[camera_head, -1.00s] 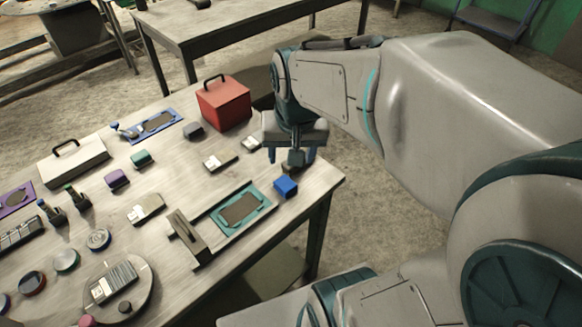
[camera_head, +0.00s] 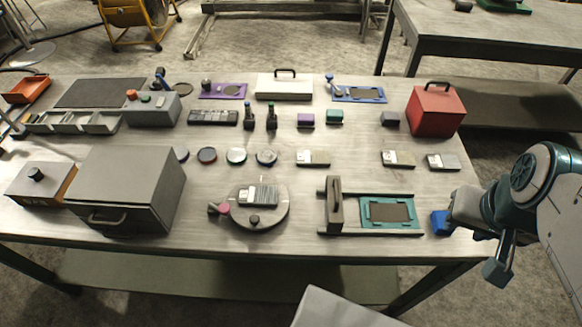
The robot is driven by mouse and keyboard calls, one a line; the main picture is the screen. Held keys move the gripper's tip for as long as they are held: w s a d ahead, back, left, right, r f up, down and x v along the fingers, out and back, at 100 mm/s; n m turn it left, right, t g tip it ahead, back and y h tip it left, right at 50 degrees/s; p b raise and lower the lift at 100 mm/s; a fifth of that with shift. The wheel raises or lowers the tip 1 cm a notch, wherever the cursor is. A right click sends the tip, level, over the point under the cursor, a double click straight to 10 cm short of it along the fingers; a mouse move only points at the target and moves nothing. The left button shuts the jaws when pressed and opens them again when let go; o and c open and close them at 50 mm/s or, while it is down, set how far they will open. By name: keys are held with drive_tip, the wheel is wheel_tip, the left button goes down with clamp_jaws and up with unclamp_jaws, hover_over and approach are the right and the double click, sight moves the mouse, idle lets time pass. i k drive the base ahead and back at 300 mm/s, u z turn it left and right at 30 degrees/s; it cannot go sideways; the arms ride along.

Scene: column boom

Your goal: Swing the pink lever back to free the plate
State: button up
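The pink lever (camera_head: 218,208) sticks out at the left edge of a round grey disc (camera_head: 277,218). A grey ribbed plate (camera_head: 262,192) with a pale lower edge lies on the disc; I take it to be the task's plate. A small dark knob (camera_head: 254,220) stands just in front of it. How the lever bears on the plate is too small to tell. My gripper (camera_head: 482,240) is at the table's right edge, far right of the lever, beside a blue block (camera_head: 439,222). Its fingers are not clear enough to tell their opening.
A slotted upright with a teal frame (camera_head: 372,224) stands between my gripper and the disc. A large grey box (camera_head: 130,185) is left of the lever. A red box (camera_head: 436,108) stands back right. Bare tabletop lies in front of the disc.

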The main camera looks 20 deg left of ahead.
sight(224, 209)
drive_tip(key=u, duration=2.1)
